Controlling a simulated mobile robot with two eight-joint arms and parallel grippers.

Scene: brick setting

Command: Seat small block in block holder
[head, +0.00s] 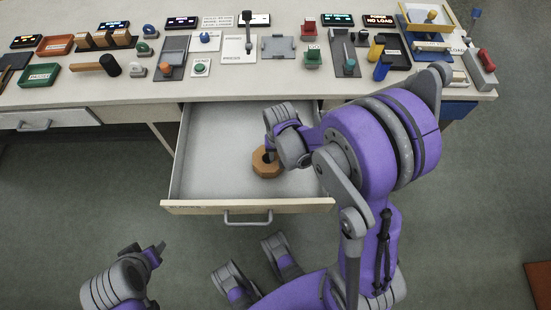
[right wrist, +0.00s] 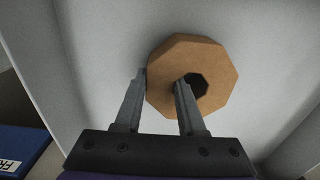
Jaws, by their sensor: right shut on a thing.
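A brown octagonal block with a hole through its middle (head: 266,163) lies in the open drawer, towards its right side. It also shows in the right wrist view (right wrist: 213,60). My right gripper (right wrist: 162,88) is shut on this block's ring wall, with one finger in the hole and the other against the outer side. In the head view my right gripper (head: 270,152) reaches down into the drawer and partly hides the block. My left gripper (head: 145,252) is at the lower left, in front of the drawer and away from the block; its jaws are unclear. I cannot pick out the block holder for certain.
The open drawer (head: 205,190) is otherwise empty. The table top (head: 150,90) above it carries many small items: trays, black signs, a wooden-handled hammer (head: 92,67) and a grey square fixture (head: 278,47). A strip along the table's front edge is clear.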

